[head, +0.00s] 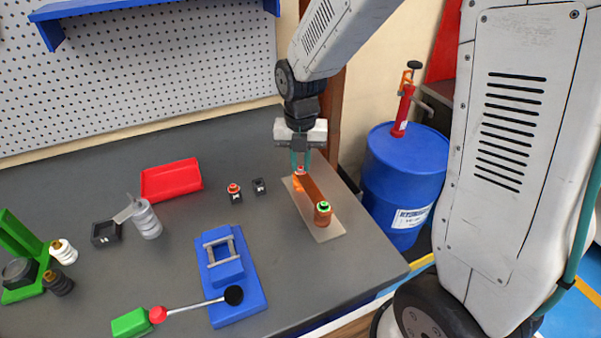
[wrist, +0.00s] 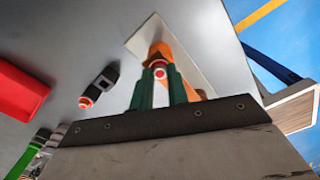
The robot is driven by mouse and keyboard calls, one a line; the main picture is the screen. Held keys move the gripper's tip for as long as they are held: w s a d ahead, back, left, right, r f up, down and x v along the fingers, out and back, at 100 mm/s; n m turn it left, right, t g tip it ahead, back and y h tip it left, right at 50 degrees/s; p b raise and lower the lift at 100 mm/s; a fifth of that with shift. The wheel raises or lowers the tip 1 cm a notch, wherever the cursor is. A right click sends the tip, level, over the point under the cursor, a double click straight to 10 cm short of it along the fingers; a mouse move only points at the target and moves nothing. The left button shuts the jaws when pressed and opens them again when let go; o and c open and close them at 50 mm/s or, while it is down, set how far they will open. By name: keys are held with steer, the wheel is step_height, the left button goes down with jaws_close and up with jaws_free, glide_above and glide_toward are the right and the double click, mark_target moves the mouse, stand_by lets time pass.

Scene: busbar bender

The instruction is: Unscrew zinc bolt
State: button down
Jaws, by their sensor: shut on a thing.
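A copper busbar (head: 312,192) sits on a flat tan plate (head: 327,232) at the right of the bench. The zinc bolt (head: 300,171), with a red and pale top, is at the bar's far end. My gripper (head: 300,162) points down over that end, with its green fingers shut on the bolt. In the wrist view the bolt's red and white top (wrist: 159,70) shows between the fingertips. Its lower part is hidden, so I cannot tell how deep it sits. A green-ringed bolt (head: 323,207) stands at the bar's near end.
Two small black blocks, one with a red-ringed top (head: 235,193) and one plain (head: 259,187), stand left of the plate. A blue bender with a lever (head: 240,310) is in front. A blue drum (head: 400,180) stands beyond the right edge.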

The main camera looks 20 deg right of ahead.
steer(key=n, duration=0.4)
steer(key=shift+n, duration=0.4)
steer(key=c, duration=1.6)
jaws_free()
steer(key=shift+c, duration=0.2)
steer(key=m, duration=0.5)
steer(key=shift+m, duration=0.4)
steer(key=m, duration=0.5)
steer(key=shift+m, duration=0.3)
